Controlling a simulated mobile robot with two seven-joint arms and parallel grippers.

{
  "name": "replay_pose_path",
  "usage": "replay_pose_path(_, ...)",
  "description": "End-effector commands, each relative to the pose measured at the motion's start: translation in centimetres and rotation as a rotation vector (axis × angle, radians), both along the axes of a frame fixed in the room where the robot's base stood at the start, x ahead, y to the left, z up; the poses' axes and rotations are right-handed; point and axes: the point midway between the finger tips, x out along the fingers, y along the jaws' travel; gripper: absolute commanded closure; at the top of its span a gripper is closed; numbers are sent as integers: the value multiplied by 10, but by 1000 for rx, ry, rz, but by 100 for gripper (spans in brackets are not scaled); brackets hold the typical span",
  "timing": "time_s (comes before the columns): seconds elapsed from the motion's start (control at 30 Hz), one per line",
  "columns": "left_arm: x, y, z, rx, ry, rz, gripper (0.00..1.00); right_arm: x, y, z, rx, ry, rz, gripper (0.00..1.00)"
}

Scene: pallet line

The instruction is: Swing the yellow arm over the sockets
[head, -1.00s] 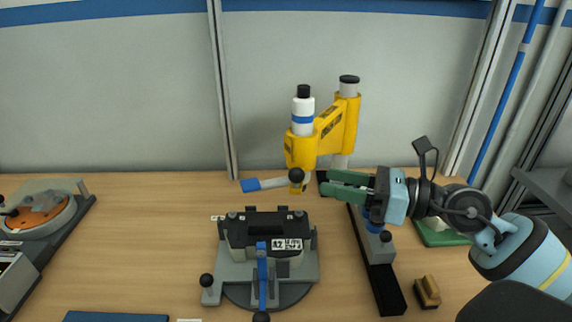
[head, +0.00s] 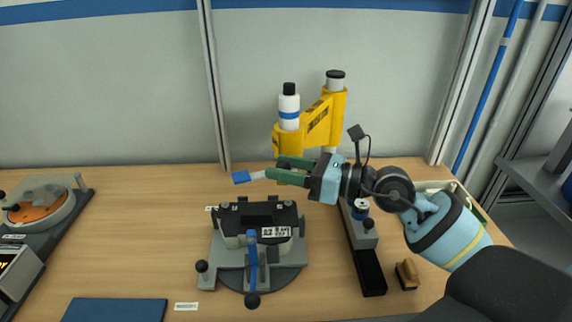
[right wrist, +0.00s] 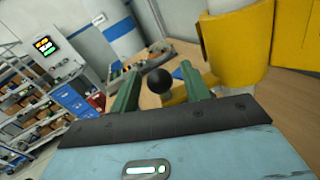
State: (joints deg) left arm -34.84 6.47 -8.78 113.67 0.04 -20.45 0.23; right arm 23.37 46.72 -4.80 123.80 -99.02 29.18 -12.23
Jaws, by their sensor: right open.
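The yellow arm (head: 318,122) stands on a grey post at the back of the bench, with a white and black cylinder (head: 289,110) at its left end. My right gripper (head: 281,171) is open, level with the lower end of the yellow arm. In the right wrist view a black ball knob (right wrist: 160,80) shows between its green fingers, and the yellow arm (right wrist: 297,35) fills the upper right. Contact with the knob cannot be told. I cannot make out the sockets for certain. My left gripper is out of view.
A grey fixture (head: 228,274) with a black block (head: 262,222) and blue lever stands in front of the yellow arm. A black rail (head: 369,272) and a small brown block (head: 407,274) lie to its right. A blue mat (head: 115,312) lies front left.

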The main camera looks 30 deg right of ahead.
Motion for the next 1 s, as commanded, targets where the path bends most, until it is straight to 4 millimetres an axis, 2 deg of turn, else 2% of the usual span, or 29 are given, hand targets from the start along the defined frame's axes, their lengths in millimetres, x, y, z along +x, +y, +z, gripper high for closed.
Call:
replay_pose_path(0.4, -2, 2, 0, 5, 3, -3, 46, 4, 4, -1, 0, 1, 1, 55)
replay_pose_path(0.73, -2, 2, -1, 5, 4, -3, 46, 4, 4, 0, -1, 1, 1, 98)
replay_pose_path(1.0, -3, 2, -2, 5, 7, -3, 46, 4, 4, -1, 0, 0, 3, 100)
